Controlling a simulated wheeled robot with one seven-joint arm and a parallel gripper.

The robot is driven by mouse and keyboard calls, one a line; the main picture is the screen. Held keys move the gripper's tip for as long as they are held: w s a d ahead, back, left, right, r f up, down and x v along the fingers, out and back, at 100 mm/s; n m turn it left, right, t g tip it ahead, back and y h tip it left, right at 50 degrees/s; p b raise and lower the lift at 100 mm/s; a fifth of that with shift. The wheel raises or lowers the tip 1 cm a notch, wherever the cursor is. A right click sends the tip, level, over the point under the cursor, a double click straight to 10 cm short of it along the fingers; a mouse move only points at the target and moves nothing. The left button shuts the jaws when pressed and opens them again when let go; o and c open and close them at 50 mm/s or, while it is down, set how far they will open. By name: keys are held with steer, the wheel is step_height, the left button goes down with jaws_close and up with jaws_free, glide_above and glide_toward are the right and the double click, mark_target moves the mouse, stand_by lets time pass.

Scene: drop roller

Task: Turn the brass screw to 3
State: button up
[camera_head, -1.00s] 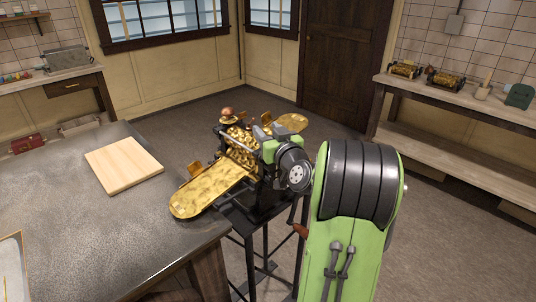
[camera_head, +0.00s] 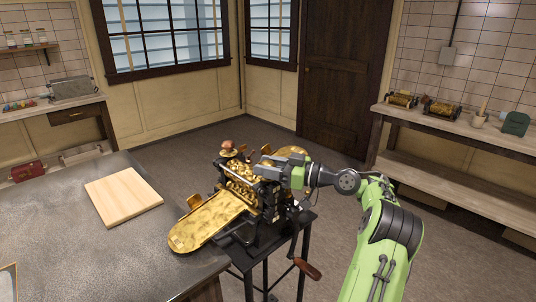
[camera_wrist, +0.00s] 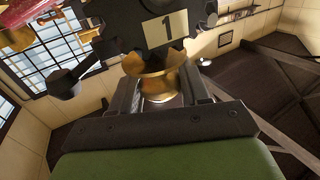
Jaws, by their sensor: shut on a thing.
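The drop roller (camera_head: 240,190), a black machine with brass rollers and a long brass tray (camera_head: 210,222), stands on a black stand. In the wrist view the brass screw (camera_wrist: 158,72) is a flared brass cup shape just below a plate marked 1 (camera_wrist: 165,28). My gripper (camera_wrist: 160,92) is shut on the brass screw, one dark finger on each side. In the head view my gripper (camera_head: 268,168) reaches in from the right over the machine's top and hides the screw.
A crank with a wooden handle (camera_head: 307,268) hangs at the machine's right, close under my arm. A table (camera_head: 70,240) with a wooden board (camera_head: 124,196) stands at the left. A bench (camera_head: 470,135) with small rollers is at the back right. Open floor lies between.

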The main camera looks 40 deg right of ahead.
steer(key=shift+r+n+g+y+p, duration=0.25)
steer(key=shift+n+g+y+p, duration=0.75)
steer(key=shift+p, duration=1.85)
steer(key=shift+y+p, duration=0.3)
steer(key=shift+p, duration=0.15)
steer(key=shift+f+p, duration=0.2)
steer(key=shift+p, duration=0.4)
steer(key=shift+f+y, duration=0.25)
steer(key=shift+y, duration=0.05)
steer(key=o, duration=1)
steer(key=shift+o, duration=0.2)
steer(key=shift+r, duration=0.1)
steer(key=shift+s, duration=0.1)
steer(key=p+v, duration=0.2)
steer(key=v, duration=1.3)
steer(key=shift+s+d, duration=0.2)
steer(key=shift+s, duration=0.1)
